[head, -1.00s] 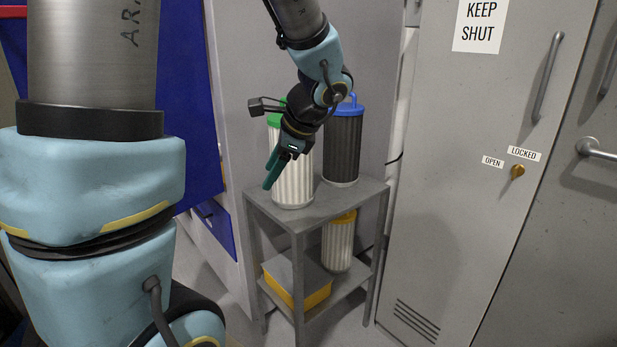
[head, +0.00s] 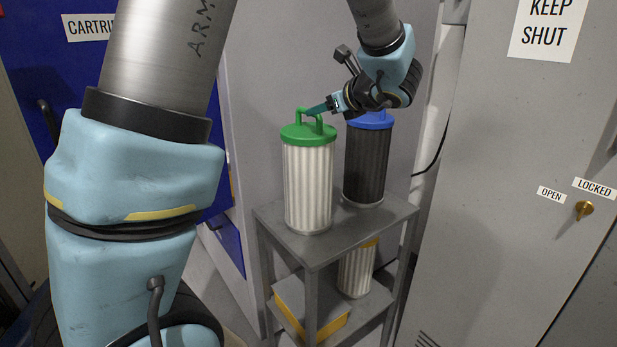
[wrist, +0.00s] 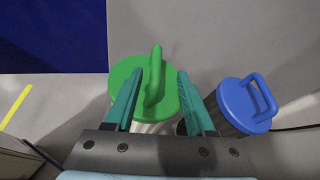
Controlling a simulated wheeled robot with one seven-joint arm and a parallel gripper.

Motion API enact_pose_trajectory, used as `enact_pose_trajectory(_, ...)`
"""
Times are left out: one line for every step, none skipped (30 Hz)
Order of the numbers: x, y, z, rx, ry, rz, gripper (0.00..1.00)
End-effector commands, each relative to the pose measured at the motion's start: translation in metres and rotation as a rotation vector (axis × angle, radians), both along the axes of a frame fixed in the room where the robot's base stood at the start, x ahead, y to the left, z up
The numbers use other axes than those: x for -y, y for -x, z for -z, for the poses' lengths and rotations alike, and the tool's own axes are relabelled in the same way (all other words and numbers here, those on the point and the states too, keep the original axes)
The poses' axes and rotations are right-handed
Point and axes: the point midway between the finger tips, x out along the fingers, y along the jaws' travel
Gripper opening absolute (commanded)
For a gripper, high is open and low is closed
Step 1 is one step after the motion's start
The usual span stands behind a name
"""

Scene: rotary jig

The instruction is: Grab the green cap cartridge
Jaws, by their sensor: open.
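The green cap cartridge (head: 308,185) stands upright on the top shelf of a grey stand; it has a white pleated body and a green cap with a loop handle. My gripper (head: 312,111) is at the cap handle, coming in from the right. In the wrist view my gripper (wrist: 155,88) is open, with one teal finger on each side of the green handle (wrist: 154,80). The fingers look apart from the handle. The lower part of the cartridge is hidden by the gripper in the wrist view.
A blue cap cartridge (head: 366,165) with a dark body stands close behind on the right. The grey stand (head: 318,252) holds a yellow-capped cartridge (head: 356,270) and a yellow bin (head: 325,325) below. A grey locker (head: 500,120) is to the right.

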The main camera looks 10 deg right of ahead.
Motion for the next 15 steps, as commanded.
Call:
enact_pose_trajectory(-0.005, -0.006, 0.000, -0.003, -0.004, -0.003, 0.55)
enact_pose_trajectory(-0.008, -0.009, 0.001, -0.003, -0.005, -0.003, 0.55)
enact_pose_trajectory(-0.011, -0.014, 0.003, -0.004, -0.004, -0.004, 0.55)
enact_pose_trajectory(-0.014, -0.018, 0.005, -0.003, -0.005, -0.004, 0.55)
enact_pose_trajectory(-0.016, -0.021, 0.007, -0.004, -0.005, -0.004, 0.55)
enact_pose_trajectory(-0.016, -0.027, 0.010, -0.003, -0.002, -0.003, 0.55)
enact_pose_trajectory(-0.017, -0.030, 0.011, -0.003, -0.002, -0.003, 0.55)
enact_pose_trajectory(-0.018, -0.032, 0.013, -0.003, -0.002, -0.003, 0.55)
enact_pose_trajectory(-0.019, -0.035, 0.014, -0.002, -0.002, -0.003, 0.55)
enact_pose_trajectory(-0.020, -0.036, 0.015, -0.001, -0.002, -0.002, 0.55)
enact_pose_trajectory(-0.020, -0.037, 0.015, -0.001, -0.001, -0.002, 0.55)
enact_pose_trajectory(-0.020, -0.038, 0.016, 0.000, 0.000, -0.001, 0.55)
enact_pose_trajectory(-0.020, -0.038, 0.016, -0.001, 0.000, -0.001, 0.55)
enact_pose_trajectory(-0.020, -0.038, 0.016, -0.001, 0.000, 0.000, 0.55)
enact_pose_trajectory(-0.020, -0.038, 0.016, -0.001, 0.000, 0.000, 0.55)
